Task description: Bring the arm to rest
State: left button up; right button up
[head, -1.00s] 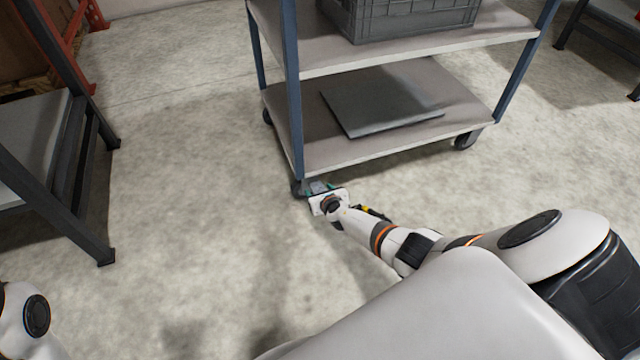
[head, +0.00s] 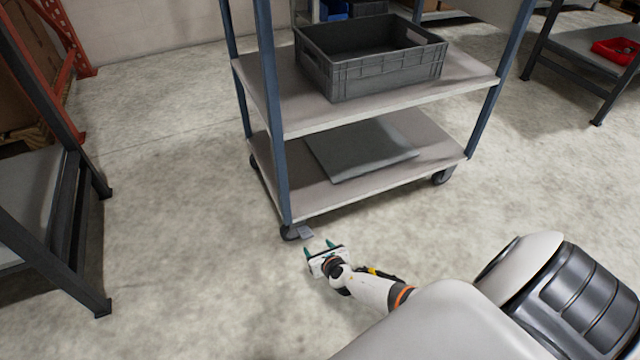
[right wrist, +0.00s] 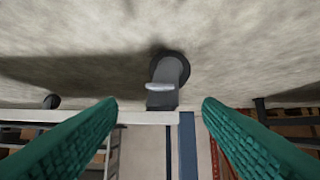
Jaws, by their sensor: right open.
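My right gripper (head: 319,247) is low over the floor, just in front of the near left caster (head: 289,232) of the trolley. Its two teal fingers are spread, and nothing shows between them in the head view. In the right wrist view the open fingers (right wrist: 160,110) frame the caster (right wrist: 170,70), which has a pale pedal-like piece on it and stands beyond the fingertips, apart from them. My right arm reaches forward from the lower right. My left gripper is not in view.
The trolley has blue posts and two shelves. A grey crate (head: 375,75) stands on its upper shelf and a flat grey panel (head: 362,150) lies on the lower shelf (head: 300,205). A dark-framed bench (head: 45,205) is at left. Floor between bench and trolley is clear.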

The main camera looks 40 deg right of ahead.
jog(key=shift+s+a+r, duration=0.1)
jog(key=shift+s+r, duration=0.15)
jog(key=shift+s, duration=0.15)
